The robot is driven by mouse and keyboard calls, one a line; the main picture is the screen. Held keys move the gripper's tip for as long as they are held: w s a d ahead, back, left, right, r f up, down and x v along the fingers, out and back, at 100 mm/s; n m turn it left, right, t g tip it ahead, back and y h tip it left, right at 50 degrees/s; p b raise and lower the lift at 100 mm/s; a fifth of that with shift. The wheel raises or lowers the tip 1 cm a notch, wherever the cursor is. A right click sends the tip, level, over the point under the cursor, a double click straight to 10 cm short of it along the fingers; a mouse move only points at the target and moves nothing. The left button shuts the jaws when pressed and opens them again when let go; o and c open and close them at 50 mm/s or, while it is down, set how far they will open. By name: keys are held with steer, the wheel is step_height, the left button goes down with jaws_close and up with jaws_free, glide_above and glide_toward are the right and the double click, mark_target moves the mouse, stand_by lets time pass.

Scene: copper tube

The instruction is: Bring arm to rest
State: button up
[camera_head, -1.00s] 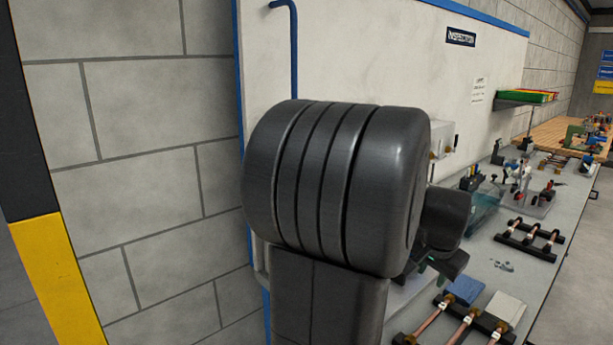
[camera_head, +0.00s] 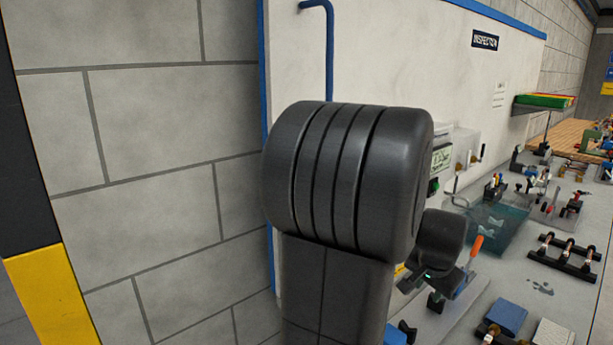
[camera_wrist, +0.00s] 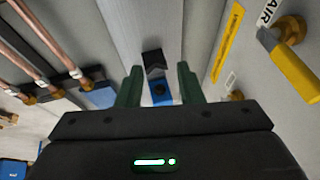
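My arm's dark links fill the middle of the head view. My gripper (camera_wrist: 159,70) shows in the wrist view with two green fingers apart. No held object is visible between them; a black and blue block (camera_wrist: 158,88) shows in the gap, seemingly beyond the fingers. In the head view, the gripper is partly hidden behind my arm, above the near part of the grey bench (camera_head: 470,306). Several copper tubes (camera_wrist: 38,38) lie in dark holders at the upper left of the wrist view, apart from the fingers.
An orange-handled valve (camera_head: 476,245) stands close to my gripper. A teal see-through bin (camera_head: 497,222), a dark rack (camera_head: 563,258) and blue (camera_head: 507,318) and white blocks are on the bench. A pale panel (camera_head: 400,60) and block wall (camera_head: 150,130) stand behind and left.

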steer(key=shift+a+f, duration=0.1)
steer(key=shift+f, duration=3.05)
